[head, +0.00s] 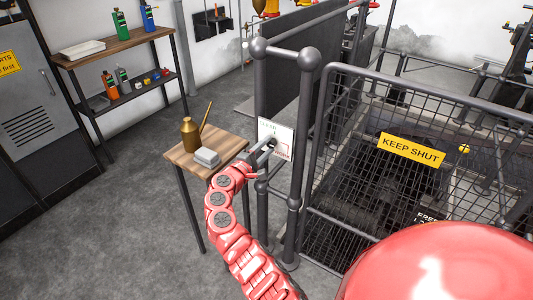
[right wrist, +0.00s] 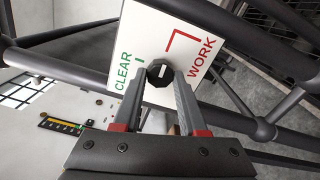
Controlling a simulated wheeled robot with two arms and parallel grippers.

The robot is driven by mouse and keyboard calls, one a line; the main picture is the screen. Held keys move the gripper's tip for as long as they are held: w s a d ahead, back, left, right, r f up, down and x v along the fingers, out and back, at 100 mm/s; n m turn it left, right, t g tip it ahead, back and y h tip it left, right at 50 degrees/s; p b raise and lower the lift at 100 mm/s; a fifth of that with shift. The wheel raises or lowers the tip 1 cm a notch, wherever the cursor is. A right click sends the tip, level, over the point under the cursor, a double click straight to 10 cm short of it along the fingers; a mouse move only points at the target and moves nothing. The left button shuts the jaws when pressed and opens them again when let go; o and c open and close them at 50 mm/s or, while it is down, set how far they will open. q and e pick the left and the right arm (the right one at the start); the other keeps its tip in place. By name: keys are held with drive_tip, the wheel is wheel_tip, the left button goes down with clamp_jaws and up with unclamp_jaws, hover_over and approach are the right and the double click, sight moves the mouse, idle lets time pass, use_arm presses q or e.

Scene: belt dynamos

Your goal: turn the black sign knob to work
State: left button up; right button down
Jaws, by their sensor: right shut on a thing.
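The white sign (head: 270,128) is fixed on the grey post frame. In the right wrist view the sign (right wrist: 190,30) shows green CLEAR on the left and red WORK on the right, with a red angled line by WORK and a short green mark by CLEAR. My left gripper is not in view.
A small wooden table (head: 180,157) with a brass can (head: 190,134) and a grey box (head: 206,158) stands left of my right arm. A mesh gate (head: 350,130) with a yellow KEEP SHUT plate (head: 411,150) is to the right. Grey posts flank the sign closely.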

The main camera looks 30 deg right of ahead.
drive_tip(key=shift+m, duration=0.4)
drive_tip(key=shift+c, duration=2.3)
unclamp_jaws()
drive_tip(key=shift+a, duration=0.1)
drive_tip(key=v, duration=1.7)
